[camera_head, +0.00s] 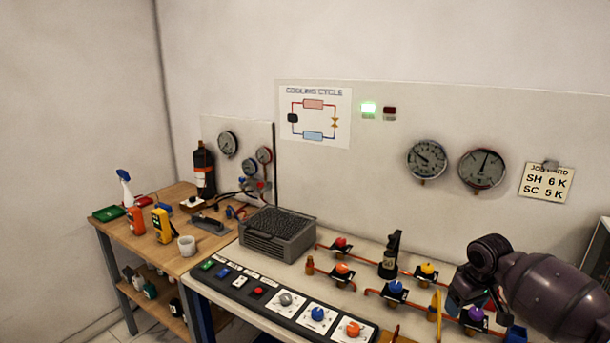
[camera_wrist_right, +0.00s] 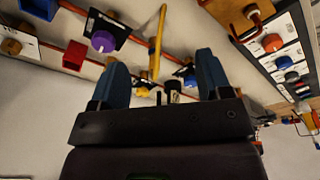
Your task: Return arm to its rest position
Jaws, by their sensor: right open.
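My right arm (camera_head: 555,295) comes in from the right edge in the head view, over the right end of the bench. My right gripper (camera_head: 468,300) hangs low above the valve row, partly hidden by its own wrist. In the right wrist view its two blue fingers stand wide apart (camera_wrist_right: 158,75) with nothing held between them. A purple knob (camera_wrist_right: 103,41) and a yellow stick (camera_wrist_right: 157,45) lie beyond the fingers. The purple knob (camera_head: 475,314) also shows beside the gripper in the head view. My left gripper is not in view.
Valves with red, blue and orange knobs (camera_head: 396,287) and a black upright part (camera_head: 390,256) stand left of the gripper. A grey finned box (camera_head: 278,236) and a control strip (camera_head: 270,296) are farther left. Two gauges (camera_head: 426,160) hang on the panel behind. Space above the bench is open.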

